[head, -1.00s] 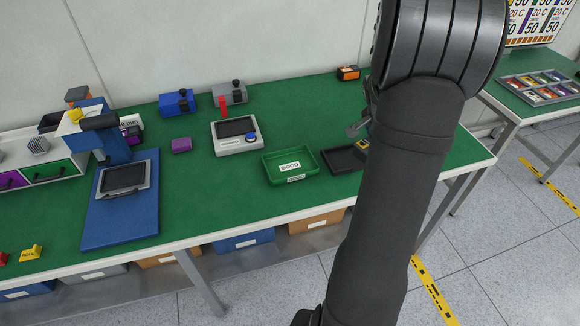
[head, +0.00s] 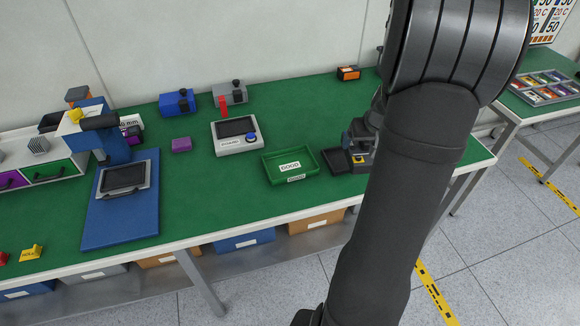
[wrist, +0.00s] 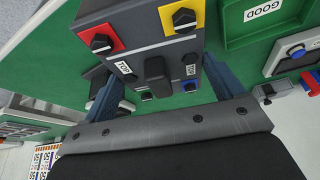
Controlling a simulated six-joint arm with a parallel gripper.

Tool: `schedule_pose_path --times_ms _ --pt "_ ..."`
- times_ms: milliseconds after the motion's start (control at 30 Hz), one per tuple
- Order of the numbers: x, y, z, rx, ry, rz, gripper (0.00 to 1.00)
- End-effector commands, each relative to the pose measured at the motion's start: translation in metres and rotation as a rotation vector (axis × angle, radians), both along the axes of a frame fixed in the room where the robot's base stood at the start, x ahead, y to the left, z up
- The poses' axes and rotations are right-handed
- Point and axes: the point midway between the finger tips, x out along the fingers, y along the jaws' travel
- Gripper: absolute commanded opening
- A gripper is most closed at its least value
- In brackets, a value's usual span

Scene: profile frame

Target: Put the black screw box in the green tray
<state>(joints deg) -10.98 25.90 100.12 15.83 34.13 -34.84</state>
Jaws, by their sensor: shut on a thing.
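The black screw box (wrist: 148,50) is dark grey to black, with yellow, red and blue patches, black knobs and small white labels. In the wrist view it lies between the two blue fingers of my gripper (wrist: 160,88), which is shut on it with one finger on each side. In the head view my gripper (head: 362,138) is low at the right part of the table, partly hidden behind my arm, and the box is mostly hidden. The green tray (head: 308,172), labelled GOOD, is empty and just left of my gripper. It also shows at top right in the wrist view (wrist: 237,40).
A black tray (head: 335,160) lies right beside the green tray. A grey device with a screen (head: 253,146) stands to the left, with a purple block (head: 181,145) further left. An orange-black box (head: 348,73) is at the back. Green table surface is free in front.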

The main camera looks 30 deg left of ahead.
Motion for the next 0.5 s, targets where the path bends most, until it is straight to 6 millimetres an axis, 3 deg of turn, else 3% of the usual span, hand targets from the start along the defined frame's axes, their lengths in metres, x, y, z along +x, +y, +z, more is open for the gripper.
schedule_pose_path --times_ms 500 --pt "-0.017 0.035 0.002 0.001 -0.001 0.693 0.43"
